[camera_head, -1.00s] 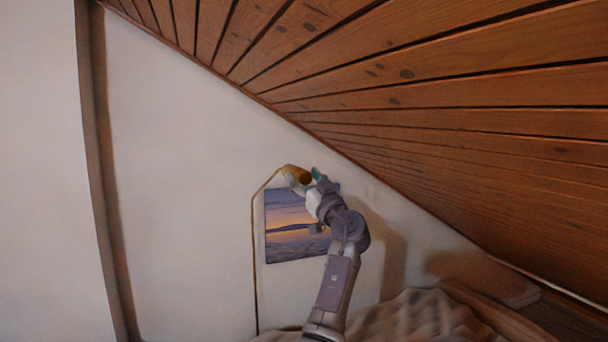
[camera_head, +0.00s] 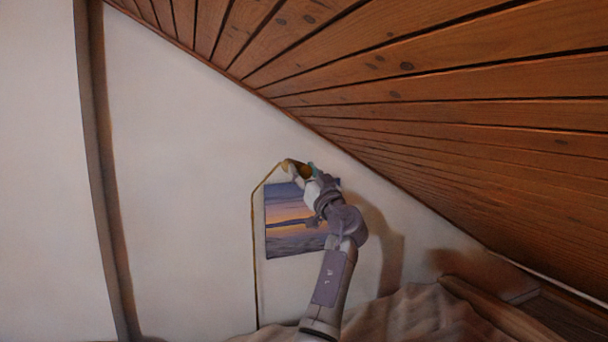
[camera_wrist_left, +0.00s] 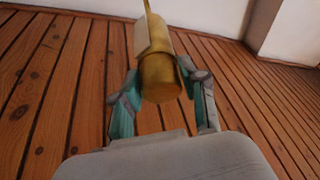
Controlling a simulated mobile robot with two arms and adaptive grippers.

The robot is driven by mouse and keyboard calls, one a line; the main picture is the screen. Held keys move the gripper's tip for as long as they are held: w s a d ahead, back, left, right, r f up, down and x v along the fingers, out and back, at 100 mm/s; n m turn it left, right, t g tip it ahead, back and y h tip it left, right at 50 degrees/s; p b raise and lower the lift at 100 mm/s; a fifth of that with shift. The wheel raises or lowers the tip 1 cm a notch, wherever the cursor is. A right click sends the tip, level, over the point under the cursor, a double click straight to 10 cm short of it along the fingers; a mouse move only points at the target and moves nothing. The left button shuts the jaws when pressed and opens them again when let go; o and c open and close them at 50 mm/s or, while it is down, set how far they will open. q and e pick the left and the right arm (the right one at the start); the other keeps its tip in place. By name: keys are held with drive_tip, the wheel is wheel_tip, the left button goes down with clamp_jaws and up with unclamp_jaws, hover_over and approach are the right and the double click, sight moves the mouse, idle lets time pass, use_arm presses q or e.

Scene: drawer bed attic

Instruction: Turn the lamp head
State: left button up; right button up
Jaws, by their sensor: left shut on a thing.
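The lamp is a thin brass pole (camera_head: 255,255) that bends over at the top to a small brass lamp head (camera_head: 306,170). My left gripper (camera_head: 305,176) is at the lamp head, with its arm reaching up from below. In the left wrist view the brass cylindrical lamp head (camera_wrist_left: 160,78) sits between the two teal fingers of my left gripper (camera_wrist_left: 158,95). The fingers are shut on it from both sides. In the head view the gripper partly hides the head. My right gripper is not in view.
A sunset picture (camera_head: 290,238) hangs on the white wall just behind the lamp and my arm. The sloped wooden ceiling (camera_head: 430,90) comes down close to the right. A rumpled brown cover (camera_head: 410,315) lies below. Open wall is to the left.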

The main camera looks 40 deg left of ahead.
use_arm(q)
drive_tip(key=shift+m+t, duration=0.5)
drive_tip(key=shift+m, duration=0.5)
drive_tip(key=shift+m+t+h, duration=0.5)
drive_tip(key=shift+m, duration=0.6)
drive_tip(key=shift+m+t+h+p, duration=0.7)
drive_tip(key=shift+m+t+p, duration=0.35)
drive_tip(key=shift+m, duration=0.95)
drive_tip(key=o, duration=1.1)
drive_tip(key=shift+c, duration=0.2)
drive_tip(key=shift+s+d+f, duration=0.1)
drive_tip(key=shift+d, duration=0.05)
drive_tip(key=v, duration=1.1)
drive_tip(key=shift+d, duration=0.3)
